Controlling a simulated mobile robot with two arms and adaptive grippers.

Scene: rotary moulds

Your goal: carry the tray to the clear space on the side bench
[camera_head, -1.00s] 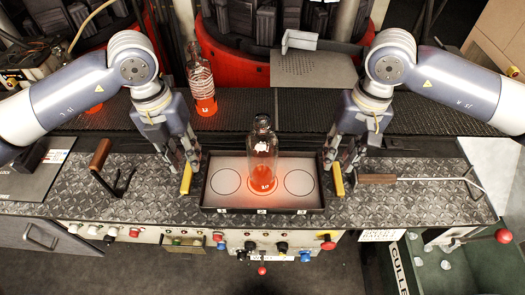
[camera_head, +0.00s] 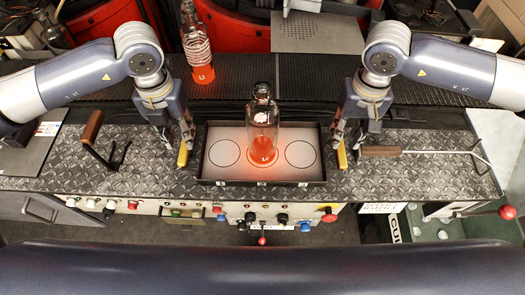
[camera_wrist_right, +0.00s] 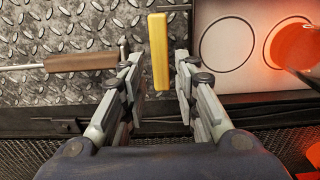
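The tray (camera_head: 235,131) is shallow and dark-rimmed with a pale floor marked with three circles. It lies on the chequer-plate bench. A clear bottle with a glowing orange base (camera_head: 262,135) stands upright on the middle circle; the outer circles are empty. A yellow handle is on the left side (camera_head: 183,154) and another on the right side (camera_head: 342,155). My left gripper (camera_head: 178,143) is at the left handle, its fingers apart. My right gripper (camera_head: 345,147) is at the right handle. In the right wrist view, its open fingers (camera_wrist_right: 152,72) stand either side of the yellow handle (camera_wrist_right: 159,50).
A second glowing bottle (camera_head: 197,45) stands behind on the dark mesh belt (camera_head: 235,85). A wooden-handled tool (camera_head: 93,127) lies left of the tray and a wooden-handled rod (camera_head: 381,151) lies to the right.

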